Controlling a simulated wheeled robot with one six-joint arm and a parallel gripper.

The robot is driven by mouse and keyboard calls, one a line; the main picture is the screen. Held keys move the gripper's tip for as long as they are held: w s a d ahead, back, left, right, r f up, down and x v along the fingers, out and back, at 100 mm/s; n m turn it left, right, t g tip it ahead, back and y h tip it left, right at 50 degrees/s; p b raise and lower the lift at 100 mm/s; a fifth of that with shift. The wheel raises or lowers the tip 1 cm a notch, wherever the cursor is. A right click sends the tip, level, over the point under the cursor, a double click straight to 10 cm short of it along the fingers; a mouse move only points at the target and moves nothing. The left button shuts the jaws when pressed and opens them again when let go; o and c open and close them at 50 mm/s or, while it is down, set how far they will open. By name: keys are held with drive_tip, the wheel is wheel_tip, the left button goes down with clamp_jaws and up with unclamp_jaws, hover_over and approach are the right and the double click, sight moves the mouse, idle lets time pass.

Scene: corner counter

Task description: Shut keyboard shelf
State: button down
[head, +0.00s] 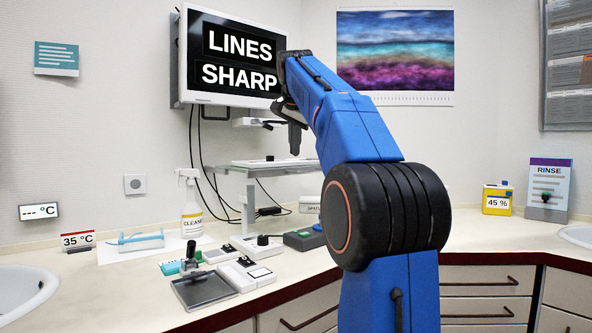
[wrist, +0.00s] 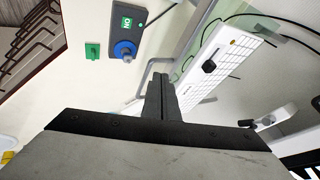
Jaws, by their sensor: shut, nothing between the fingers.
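The keyboard shelf (head: 290,166) is a thin, pale, flat panel on a grey stand below the wall monitor, with a small dark knob on top. In the wrist view the white shelf (wrist: 240,47) runs diagonally at upper right, with rows of small marks and a black knob. It looks pulled out from the wall; how far is hard to tell. My gripper (head: 295,140) points down above the shelf's right part. In the wrist view my gripper (wrist: 161,82) is shut and empty, its tips beside the shelf's near left edge. I cannot tell whether they touch it.
The monitor (head: 230,58) hangs above the shelf, with cables below. A spray bottle (head: 191,205) stands left of it. A grey box with a blue knob (wrist: 123,50) sits on the counter near the shelf. Several small devices crowd the counter front; the right counter is mostly clear.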

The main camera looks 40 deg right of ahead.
sight(285, 166)
drive_tip(key=x, duration=1)
drive_tip(key=shift+d+r, duration=0.25)
drive_tip(key=shift+d, duration=0.1)
drive_tip(key=shift+w, duration=0.15)
